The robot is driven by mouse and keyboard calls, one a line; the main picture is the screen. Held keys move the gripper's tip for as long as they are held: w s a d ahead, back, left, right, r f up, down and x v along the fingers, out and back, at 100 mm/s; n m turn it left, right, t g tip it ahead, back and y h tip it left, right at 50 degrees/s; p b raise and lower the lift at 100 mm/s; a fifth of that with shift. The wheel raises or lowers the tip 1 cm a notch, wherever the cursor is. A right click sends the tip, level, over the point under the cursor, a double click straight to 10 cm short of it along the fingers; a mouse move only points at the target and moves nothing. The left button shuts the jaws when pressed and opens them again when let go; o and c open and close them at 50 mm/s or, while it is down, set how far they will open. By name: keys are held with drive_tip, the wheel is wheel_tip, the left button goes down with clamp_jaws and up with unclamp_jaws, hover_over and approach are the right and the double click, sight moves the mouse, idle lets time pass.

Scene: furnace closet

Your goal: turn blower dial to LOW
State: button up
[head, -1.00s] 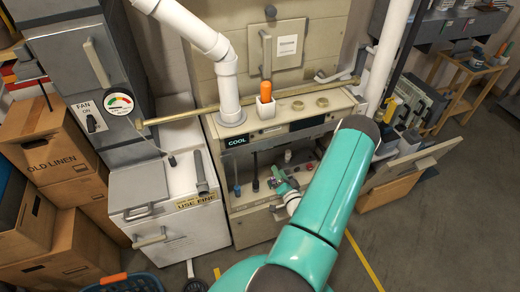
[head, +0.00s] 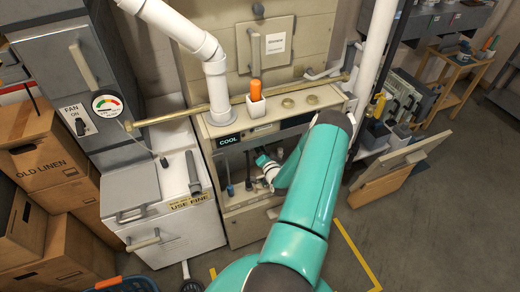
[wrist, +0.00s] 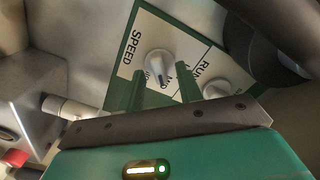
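The blower dial (wrist: 159,65) is a white knob on a white and green panel (wrist: 133,45) lettered SPEED in the wrist view. A dark pointer mark shows on its lower side. Smaller lettering beside it is partly hidden, so I cannot read the setting. My gripper (wrist: 161,72) is open, with one green finger on each side of the knob's lower part. I cannot tell whether either finger touches it. In the head view my gripper (head: 265,162) is inside the cabinet opening below the COOL display (head: 229,140); the dial cannot be made out there.
A second white knob (wrist: 216,88) by RUN lettering lies close to the right finger. A dark rounded part (wrist: 252,50) is at the upper right. In the head view, a brass bar (head: 190,115) crosses above the opening, and a white pipe (head: 217,80) stands at its left.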

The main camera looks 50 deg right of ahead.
clamp_jaws()
drive_tip(key=shift+n, duration=0.3)
drive_tip(key=n, duration=0.9)
drive_tip(key=shift+a+r, duration=0.1)
drive_tip(key=shift+n, duration=0.3)
idle(0.4)
unclamp_jaws()
